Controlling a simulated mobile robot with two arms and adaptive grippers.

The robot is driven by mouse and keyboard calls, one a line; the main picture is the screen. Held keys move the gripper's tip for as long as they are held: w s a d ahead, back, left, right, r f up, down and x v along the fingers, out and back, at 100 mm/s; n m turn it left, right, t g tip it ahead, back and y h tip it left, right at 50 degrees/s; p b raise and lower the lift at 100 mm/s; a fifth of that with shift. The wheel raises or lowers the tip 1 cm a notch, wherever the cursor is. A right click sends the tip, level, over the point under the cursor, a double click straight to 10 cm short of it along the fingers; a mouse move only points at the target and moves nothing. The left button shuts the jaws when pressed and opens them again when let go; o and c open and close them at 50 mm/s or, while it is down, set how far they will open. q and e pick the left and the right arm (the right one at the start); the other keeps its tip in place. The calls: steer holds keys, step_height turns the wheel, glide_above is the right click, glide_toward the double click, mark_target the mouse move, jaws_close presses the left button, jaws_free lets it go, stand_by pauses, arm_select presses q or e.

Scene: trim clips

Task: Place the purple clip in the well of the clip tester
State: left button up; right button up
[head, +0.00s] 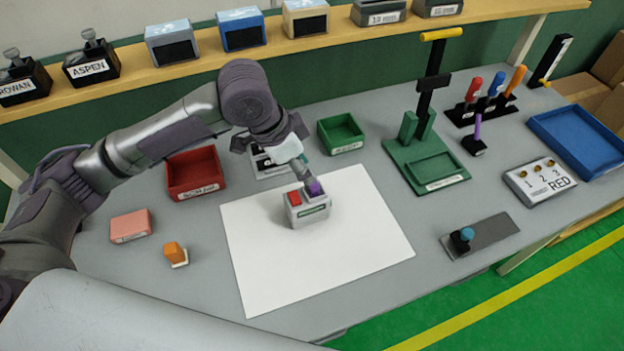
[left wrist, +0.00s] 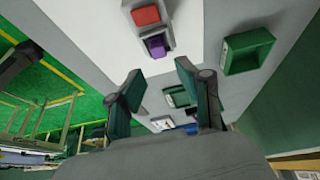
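The purple clip (head: 314,187) stands at the tester's right side, beside the red part. The left wrist view also shows the purple clip (left wrist: 155,46) beside the red part (left wrist: 146,15) on the tester; whether it is fully seated in the well cannot be told. My left gripper (head: 304,171) is just above the clip. Its fingers (left wrist: 160,72) are spread with nothing between them. My right gripper is not in view.
The white sheet (head: 350,250) around the tester is clear. A green tray (head: 342,146) and red bin (head: 195,190) stand behind. An orange block (head: 174,251) and pink block (head: 130,226) lie left. A green stand (head: 430,172) and labelled box (head: 540,181) are right.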

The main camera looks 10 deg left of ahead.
arm_select(q)
steer(key=v, duration=0.5)
steer(key=shift+a+r, duration=0.1)
steer(key=shift+r, duration=0.15)
